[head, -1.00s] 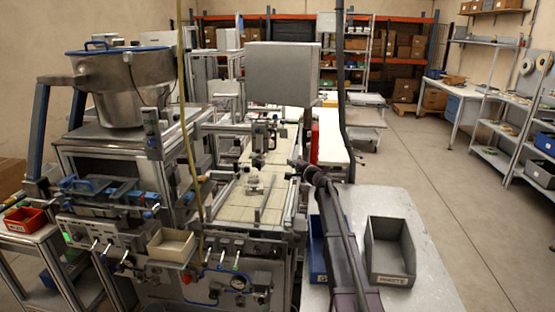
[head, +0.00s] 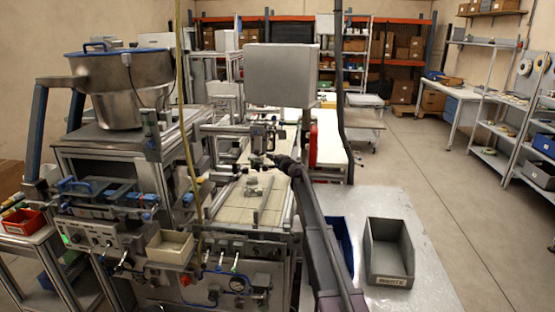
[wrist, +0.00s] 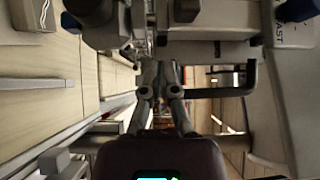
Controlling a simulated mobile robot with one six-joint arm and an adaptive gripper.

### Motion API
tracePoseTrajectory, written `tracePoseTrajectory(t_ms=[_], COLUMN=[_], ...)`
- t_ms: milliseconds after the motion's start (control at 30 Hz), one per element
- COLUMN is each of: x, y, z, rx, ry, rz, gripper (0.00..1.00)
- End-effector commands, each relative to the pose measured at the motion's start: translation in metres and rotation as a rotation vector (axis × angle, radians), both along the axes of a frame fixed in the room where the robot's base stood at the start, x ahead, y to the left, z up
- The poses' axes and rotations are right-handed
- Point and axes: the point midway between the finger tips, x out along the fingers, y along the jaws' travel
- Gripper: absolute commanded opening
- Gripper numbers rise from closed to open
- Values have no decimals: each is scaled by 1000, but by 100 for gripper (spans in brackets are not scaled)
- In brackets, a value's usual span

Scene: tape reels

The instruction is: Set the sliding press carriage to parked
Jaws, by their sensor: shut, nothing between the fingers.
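The sliding press carriage appears to be the metal and black assembly (head: 262,132) above the pale work surface in the head view; I cannot clearly tell its position along its slide. My gripper (head: 270,158) is at the end of my dark arm, just below and in front of that assembly. In the wrist view the fingers of my gripper (wrist: 159,68) are shut and empty. Grey and black machine parts (wrist: 200,22) cross the top of that view, and a black bent bar (wrist: 232,92) lies right of the fingers. Whether the fingers touch anything is unclear.
A pale tiled work surface (head: 232,205) with metal rails lies left of my arm. A grey bin (head: 388,253) and a partly hidden blue bin (head: 341,240) stand on the grey table at right. A large grey box (head: 281,75) stands above the machine.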

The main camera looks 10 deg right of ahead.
Motion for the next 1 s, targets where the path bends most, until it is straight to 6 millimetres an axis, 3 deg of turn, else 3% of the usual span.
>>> tracePoseTrajectory(t_ms=[300, 1000], x=[5, 11], y=[15, 12], z=[0, 0], rx=[0, 0], ry=[0, 0], rz=[-1, -17], gripper=[0, 0])
